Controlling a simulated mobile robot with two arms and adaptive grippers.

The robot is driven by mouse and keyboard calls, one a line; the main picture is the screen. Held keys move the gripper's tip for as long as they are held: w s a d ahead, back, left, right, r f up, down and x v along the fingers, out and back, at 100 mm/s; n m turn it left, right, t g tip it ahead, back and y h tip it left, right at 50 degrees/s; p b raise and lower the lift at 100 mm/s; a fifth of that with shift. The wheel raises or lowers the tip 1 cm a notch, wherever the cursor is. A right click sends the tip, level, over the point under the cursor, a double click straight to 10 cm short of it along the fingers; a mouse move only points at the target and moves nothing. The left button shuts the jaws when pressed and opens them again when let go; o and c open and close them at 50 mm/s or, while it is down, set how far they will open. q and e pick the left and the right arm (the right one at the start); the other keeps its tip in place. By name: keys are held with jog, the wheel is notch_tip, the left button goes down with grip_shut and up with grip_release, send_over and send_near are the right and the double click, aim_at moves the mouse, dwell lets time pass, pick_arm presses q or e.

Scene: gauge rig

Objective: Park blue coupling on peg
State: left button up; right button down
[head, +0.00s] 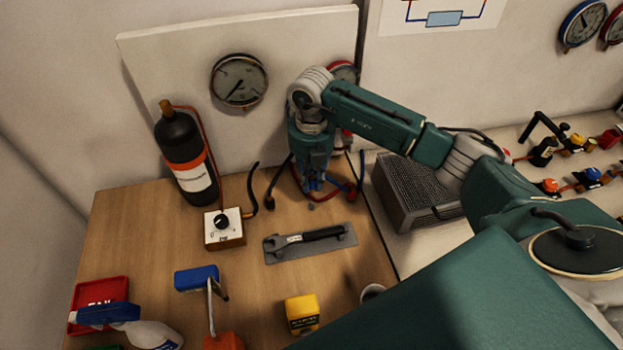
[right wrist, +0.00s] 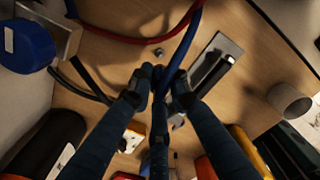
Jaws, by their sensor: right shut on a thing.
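My right gripper (head: 312,186) points down over the back of the wooden table, in front of the white panel. It also shows in the right wrist view (right wrist: 160,84), its fingers closed together around the end of a blue hose. The blue coupling (right wrist: 163,92) at that end is mostly hidden between the fingers. The blue hose (right wrist: 190,38) runs up from there and crosses a red hose. A small round metal piece (right wrist: 159,53), possibly the peg, shows on the table just beyond the fingertips, apart from them. My left gripper is not in view.
A black cylinder (head: 181,155), a switch box (head: 225,238) and a wrench on a grey plate (head: 335,248) stand nearby. A black hose end (head: 268,204) lies left of the gripper. A dark grille box (head: 405,190) is to the right. A yellow block (head: 301,312) sits in front.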

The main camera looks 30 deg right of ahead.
aim_at(312, 203)
jog(key=shift+f+b, duration=1.9)
jog(key=shift+f, duration=0.75)
jog(key=shift+f, duration=0.15)
jog(key=shift+f+b, duration=0.9)
jog(key=shift+f, duration=0.1)
jog(key=shift+f, duration=0.15)
jog(key=c, duration=1.8)
grip_release()
